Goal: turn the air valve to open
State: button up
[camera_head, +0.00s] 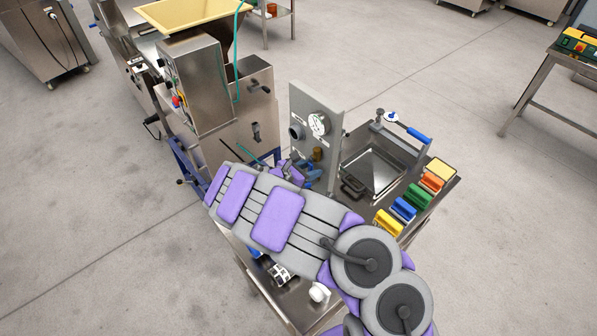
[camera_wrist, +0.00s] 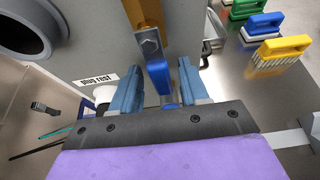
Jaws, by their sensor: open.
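The air valve has a brass body (camera_wrist: 144,14) with a bolt and a blue lever handle (camera_wrist: 160,82), on the grey upright panel (camera_head: 330,105). In the wrist view the blue lever lies between the two blue-grey fingers of my gripper (camera_wrist: 160,72). The fingers are open, with a gap visible on each side of the lever. In the head view the brass body (camera_head: 318,154) shows beside my gripper (camera_head: 304,178), and my arm partly covers this area. The lever's exact angle is hard to judge there.
A round gauge (camera_head: 318,124) and dark round port (camera_head: 297,132) are on the panel. A "plug rest" label (camera_wrist: 97,79) is near my left finger. Right of the panel are a metal basin (camera_head: 376,170) and several coloured brushes (camera_head: 403,208). A dough machine (camera_head: 205,90) stands left.

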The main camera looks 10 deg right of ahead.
jog(key=p+v, duration=0.3)
jog(key=v, duration=1.4)
jog(key=shift+a, duration=0.2)
jog(key=shift+s+d, duration=0.1)
jog(key=shift+s, duration=0.05)
jog(key=s+d+r+m+g+h, duration=0.1)
jog(key=s+d+r+m+g, duration=0.25)
jog(key=d+r+m, duration=0.75)
jog(key=s+d+r+m+g+y, duration=0.2)
jog(key=s+d+r+m+g, duration=0.25)
jog(key=s+d, duration=0.55)
jog(key=s+d+m+g+y+b, duration=0.15)
jog(key=s+m+y, duration=0.4)
jog(key=s, duration=0.75)
jog(key=s+a+m+y, duration=0.3)
jog(key=s+a, duration=0.3)
jog(key=s, duration=0.5)
jog(key=shift+f+m+y, duration=0.2)
jog(key=shift+m+y, duration=0.1)
jog(key=shift+y, duration=0.55)
jog(key=shift+a, duration=0.1)
